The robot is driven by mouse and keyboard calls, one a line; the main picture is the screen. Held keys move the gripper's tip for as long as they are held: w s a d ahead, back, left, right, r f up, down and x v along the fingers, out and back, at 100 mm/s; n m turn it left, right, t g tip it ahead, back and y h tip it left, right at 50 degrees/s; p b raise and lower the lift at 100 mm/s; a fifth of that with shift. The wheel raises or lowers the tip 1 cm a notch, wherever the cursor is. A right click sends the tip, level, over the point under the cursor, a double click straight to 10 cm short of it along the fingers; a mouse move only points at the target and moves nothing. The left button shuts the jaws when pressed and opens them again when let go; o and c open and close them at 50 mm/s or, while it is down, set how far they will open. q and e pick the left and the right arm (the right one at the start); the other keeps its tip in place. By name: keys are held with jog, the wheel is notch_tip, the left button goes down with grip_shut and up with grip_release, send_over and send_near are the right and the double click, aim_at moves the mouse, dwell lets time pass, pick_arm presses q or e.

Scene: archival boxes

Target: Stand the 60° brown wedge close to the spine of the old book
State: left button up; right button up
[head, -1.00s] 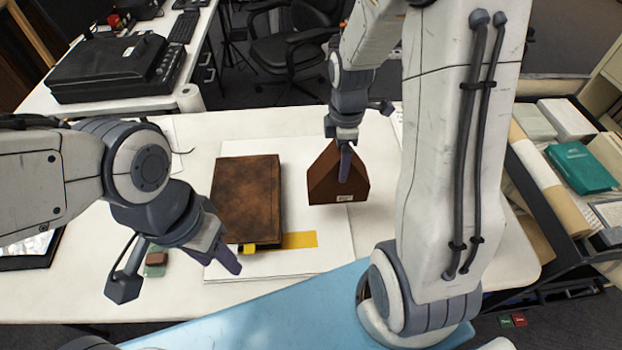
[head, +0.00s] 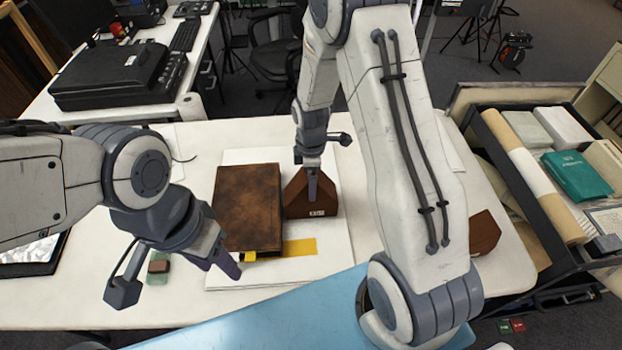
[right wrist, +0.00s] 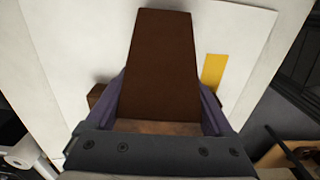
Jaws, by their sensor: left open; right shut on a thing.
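The old brown book (head: 247,207) lies flat on a white sheet on the table in the head view. A brown wedge (head: 298,197) with a small white label stands close beside the book's right edge. My right gripper (head: 312,190) is shut on this wedge, which also shows between its fingers in the right wrist view (right wrist: 158,65). Whether its underside touches the sheet I cannot tell. My left gripper (head: 180,285) is open and empty, in front of the book's lower left corner. Another brown wedge (head: 484,232) is at the table's right, partly hidden by my right arm.
A yellow strip (head: 300,246) lies below the book and wedge on the white sheet (head: 335,262). Small blocks (head: 158,267) sit near my left gripper. A dark cart (head: 500,150) at right holds boxes and a paper roll. The sheet right of the held wedge is partly clear.

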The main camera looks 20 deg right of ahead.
jog(key=shift+f, duration=0.1)
jog(key=shift+f, duration=0.1)
jog(key=o, duration=1.5)
jog(key=shift+o, duration=0.2)
notch_tip(320, 180, up, 12)
jog(key=shift+f+b, duration=0.15)
jog(key=shift+b, duration=0.45)
jog(key=shift+s+a+r, duration=0.1)
jog(key=shift+a+r, duration=0.05)
jog(key=shift+r, duration=0.2)
jog(key=s+a+r+m, duration=0.2)
jog(key=s+a+r, duration=0.1)
jog(key=s+a, duration=0.3)
jog(key=s+a+r+m, duration=0.2)
jog(key=s+a+r, duration=0.1)
jog(key=s+a, duration=0.25)
jog(key=s+a+m+y, duration=0.1)
jog(key=s+a+m, duration=0.1)
jog(key=s, duration=1)
jog(key=shift+a+r+m, duration=0.15)
jog(key=shift+r+m, duration=0.05)
jog(key=shift+m, duration=0.6)
